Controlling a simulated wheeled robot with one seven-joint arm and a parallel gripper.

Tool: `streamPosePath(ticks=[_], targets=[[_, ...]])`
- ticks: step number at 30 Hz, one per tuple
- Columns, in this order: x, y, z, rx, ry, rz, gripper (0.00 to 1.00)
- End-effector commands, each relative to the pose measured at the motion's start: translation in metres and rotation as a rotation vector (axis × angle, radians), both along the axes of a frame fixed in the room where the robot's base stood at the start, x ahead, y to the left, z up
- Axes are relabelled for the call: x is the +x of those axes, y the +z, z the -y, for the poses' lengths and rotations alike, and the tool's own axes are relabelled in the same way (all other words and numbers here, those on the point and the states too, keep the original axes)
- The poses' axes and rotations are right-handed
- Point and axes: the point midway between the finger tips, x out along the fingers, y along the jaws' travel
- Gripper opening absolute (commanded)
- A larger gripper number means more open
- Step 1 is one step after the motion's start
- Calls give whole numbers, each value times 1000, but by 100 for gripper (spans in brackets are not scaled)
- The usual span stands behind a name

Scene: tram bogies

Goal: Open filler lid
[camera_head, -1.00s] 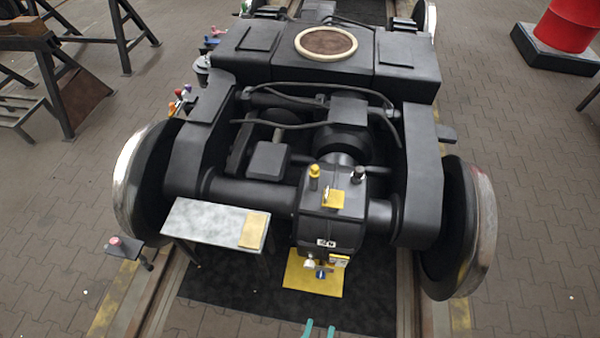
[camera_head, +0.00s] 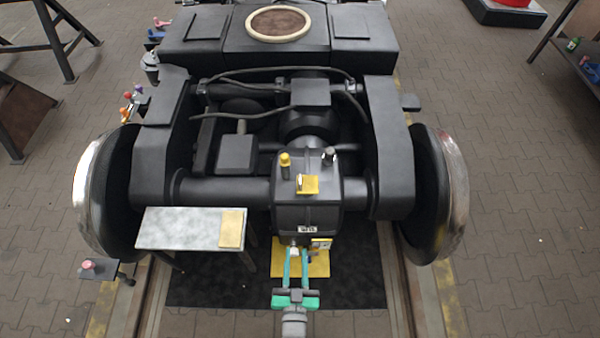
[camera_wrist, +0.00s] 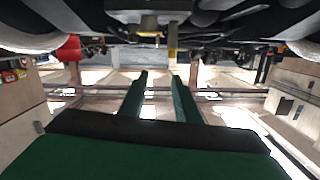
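A black gearbox (camera_head: 308,218) sits in the middle of the bogie's near end. On its top are a small yellow flap (camera_head: 307,184), which looks like the filler lid, a yellow-capped post (camera_head: 285,165) and a silver-topped post (camera_head: 328,157). Whether the flap is shut is too small to tell. My gripper (camera_head: 296,250) has green fingers pointing forward at the gearbox's lower front, short of the flap in the picture. The fingers are apart with nothing between them, as the wrist view (camera_wrist: 160,78) also shows. That view looks under the bogie, where a brass-coloured fitting (camera_wrist: 150,27) hangs down.
A grey side table (camera_head: 185,228) with a tan pad stands left of the gearbox. A yellow plate (camera_head: 318,268) lies below it on a dark mat (camera_head: 215,290). Large wheels (camera_head: 442,195) flank the bogie.

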Motion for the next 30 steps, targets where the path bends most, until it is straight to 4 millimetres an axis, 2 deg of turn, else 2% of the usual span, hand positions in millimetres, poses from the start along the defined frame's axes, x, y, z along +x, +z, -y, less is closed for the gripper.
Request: streamPosePath(ticks=[1,6,12,15,19,30], targets=[[22,-9,1,7,-2,14,29],[88,-34,2,32,-2,48,29],[165,-50,6,55,3,85,29],[195,-52,8,63,6,97,29],[221,-53,11,68,7,109,29],[257,-52,13,71,9,115,29]])
